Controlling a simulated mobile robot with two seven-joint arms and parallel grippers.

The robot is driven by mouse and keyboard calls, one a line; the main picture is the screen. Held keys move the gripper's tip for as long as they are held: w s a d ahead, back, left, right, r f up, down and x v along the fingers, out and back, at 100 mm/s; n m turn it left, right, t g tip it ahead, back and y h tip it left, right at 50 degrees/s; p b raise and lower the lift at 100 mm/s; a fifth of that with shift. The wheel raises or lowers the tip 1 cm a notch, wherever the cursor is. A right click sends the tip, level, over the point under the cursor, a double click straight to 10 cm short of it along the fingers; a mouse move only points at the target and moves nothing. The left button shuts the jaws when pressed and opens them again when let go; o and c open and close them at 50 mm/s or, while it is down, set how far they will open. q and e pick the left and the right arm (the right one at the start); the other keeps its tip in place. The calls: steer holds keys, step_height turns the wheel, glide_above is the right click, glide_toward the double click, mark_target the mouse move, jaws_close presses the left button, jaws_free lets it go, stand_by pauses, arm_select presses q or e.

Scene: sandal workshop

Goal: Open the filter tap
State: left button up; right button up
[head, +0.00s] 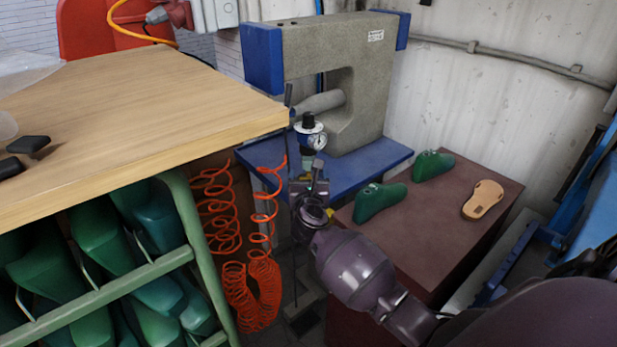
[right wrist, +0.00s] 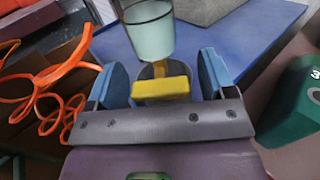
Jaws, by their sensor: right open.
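The filter unit (head: 309,135) hangs at the front of the blue machine table, with a black knob on top and a round gauge. Its clear bowl (right wrist: 150,35) shows in the right wrist view, with the yellow tap (right wrist: 160,89) below it. My right gripper (head: 309,187) is right at the filter's lower end. In the right wrist view my right gripper (right wrist: 161,82) is open, its blue-padded fingers on either side of the yellow tap, with a gap on both sides. My left gripper is not in view.
Orange coiled hoses (head: 255,275) hang left of the filter, beside the wooden workbench (head: 150,110). The grey press (head: 360,75) stands behind on the blue table (head: 385,160). Green shoe lasts (head: 380,201) and a tan sole (head: 483,199) lie on the brown cabinet (head: 440,225) at right.

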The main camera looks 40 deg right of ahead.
steer(key=shift+w+d, duration=0.2)
steer(key=shift+w, duration=0.1)
steer(key=shift+c, duration=0.2)
steer(key=c, duration=0.9)
steer(key=shift+r+n+p, duration=0.2)
steer(key=shift+n+p, duration=0.4)
steer(key=shift+p, duration=0.15)
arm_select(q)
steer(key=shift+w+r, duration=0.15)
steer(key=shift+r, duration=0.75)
arm_select(e)
steer(key=shift+f, duration=0.2)
steer(key=o, duration=0.9)
steer(key=shift+o, duration=0.2)
